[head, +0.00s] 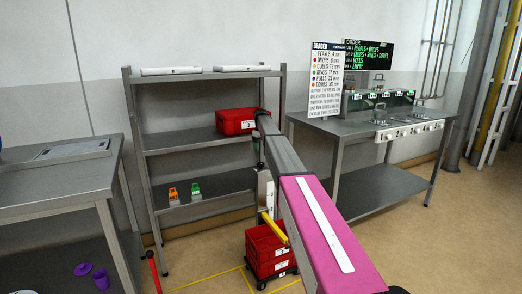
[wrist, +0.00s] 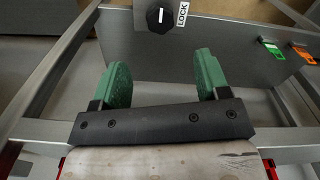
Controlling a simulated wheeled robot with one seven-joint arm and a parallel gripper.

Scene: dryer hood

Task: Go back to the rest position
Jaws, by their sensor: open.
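My gripper (wrist: 162,64) is open in the wrist view, with its two green fingers wide apart and nothing between them. Beyond the fingers is a grey panel with a black knob (wrist: 160,17) and a LOCK label (wrist: 183,14). In the head view my arm reaches toward the grey shelf rack (head: 139,146). The gripper is mostly hidden there by my own arm, so its exact distance to the rack cannot be told.
A red bin (head: 233,121) sits on the middle shelf. An orange item (head: 173,196) and a green item (head: 195,191) stand lower. Red crates (head: 262,247) are stacked on the floor near my arm. Tables stand left (head: 55,185) and right (head: 350,128). Open floor lies at right.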

